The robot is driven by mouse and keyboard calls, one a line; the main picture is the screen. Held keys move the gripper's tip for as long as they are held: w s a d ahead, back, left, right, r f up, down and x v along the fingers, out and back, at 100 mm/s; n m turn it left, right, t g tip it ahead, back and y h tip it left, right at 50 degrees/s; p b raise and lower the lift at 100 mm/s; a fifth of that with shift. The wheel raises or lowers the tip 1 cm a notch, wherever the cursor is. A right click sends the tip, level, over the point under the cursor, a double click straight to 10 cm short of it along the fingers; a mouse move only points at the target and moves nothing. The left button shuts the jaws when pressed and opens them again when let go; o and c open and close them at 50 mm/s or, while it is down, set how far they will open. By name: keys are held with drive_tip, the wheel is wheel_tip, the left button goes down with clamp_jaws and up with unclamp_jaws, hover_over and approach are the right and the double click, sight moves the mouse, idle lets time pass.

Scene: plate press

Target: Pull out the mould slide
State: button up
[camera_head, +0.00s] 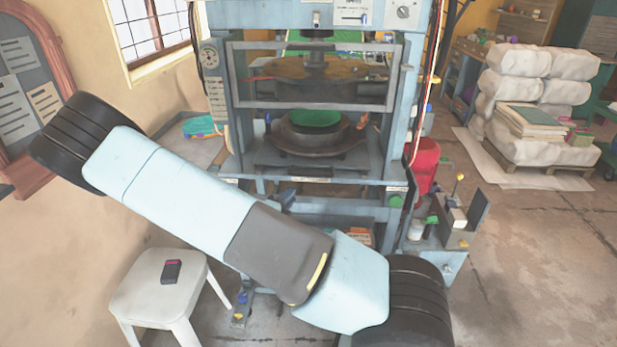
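The blue-grey plate press (399,110) stands at the middle of the view. Inside it, a round dark mould (325,140) with a green disc (314,118) on top rests on a flat plate, which looks like the mould slide (268,157). The slide appears to lie within the press frame. A clear guard with a grey frame (310,105) crosses the opening above and in front of the mould. My arm crosses the foreground below the press. My gripper is outside the view, and a handle on the slide cannot be made out.
A white stool (150,295) with a small dark device (172,271) stands at lower left. A red container (425,165) is right of the press. Wrapped white bales (520,90) are stacked on a pallet at back right. Floor (540,260) is clear at right.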

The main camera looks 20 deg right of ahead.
sight(310, 175)
drive_tip(key=x, duration=1.3)
drive_tip(key=shift+w+d, duration=0.25)
drive_tip(key=shift+c, duration=0.4)
clamp_jaws()
